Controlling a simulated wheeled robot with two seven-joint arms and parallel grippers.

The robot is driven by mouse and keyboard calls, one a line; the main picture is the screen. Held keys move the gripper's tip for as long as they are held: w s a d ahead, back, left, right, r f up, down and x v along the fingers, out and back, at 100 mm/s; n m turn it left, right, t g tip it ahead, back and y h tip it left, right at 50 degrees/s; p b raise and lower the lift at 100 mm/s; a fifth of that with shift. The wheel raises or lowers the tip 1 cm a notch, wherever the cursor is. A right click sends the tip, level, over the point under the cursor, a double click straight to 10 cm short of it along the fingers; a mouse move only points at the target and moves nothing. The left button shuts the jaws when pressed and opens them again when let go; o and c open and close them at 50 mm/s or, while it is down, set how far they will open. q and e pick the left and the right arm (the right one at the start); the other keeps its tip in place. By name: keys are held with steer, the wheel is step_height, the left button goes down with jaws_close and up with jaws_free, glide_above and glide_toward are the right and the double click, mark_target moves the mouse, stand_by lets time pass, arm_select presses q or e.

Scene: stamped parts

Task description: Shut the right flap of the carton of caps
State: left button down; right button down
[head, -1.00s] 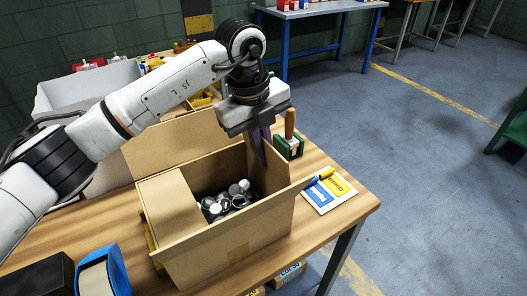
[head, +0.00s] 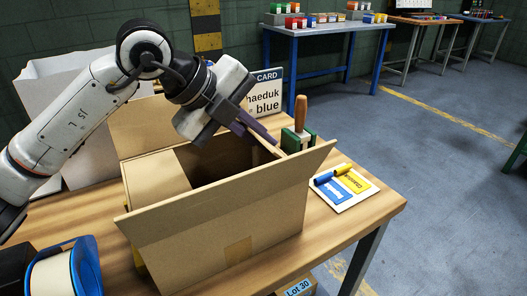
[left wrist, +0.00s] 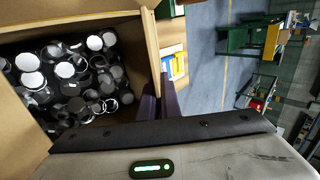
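The brown carton (head: 215,235) stands on the wooden table, its inside dark in the head view. The left wrist view shows many dark and silver round caps (left wrist: 75,75) inside it. The left flap (head: 155,183) lies folded in over the opening. The front flap (head: 235,190) slants up and outward; the back flap (head: 155,124) stands up. The right flap (head: 268,142) shows nearly edge-on as a thin strip. My left gripper (head: 257,131) is at it, one finger on each side; the board fills the narrow gap in the left wrist view (left wrist: 159,100). My right gripper is out of view.
A green block with a wooden handle (head: 299,130) stands close behind the carton's right side. A card with blue and yellow marks (head: 345,187) lies right of it. A sign (head: 264,97) stands behind.

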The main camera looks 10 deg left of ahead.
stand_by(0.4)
arm_select(q)
steer(key=c, duration=2)
jaws_free()
steer(key=shift+a, duration=0.1)
steer(key=v, duration=1)
steer(key=shift+s+a+p, duration=0.15)
steer(key=shift+p, duration=0.2)
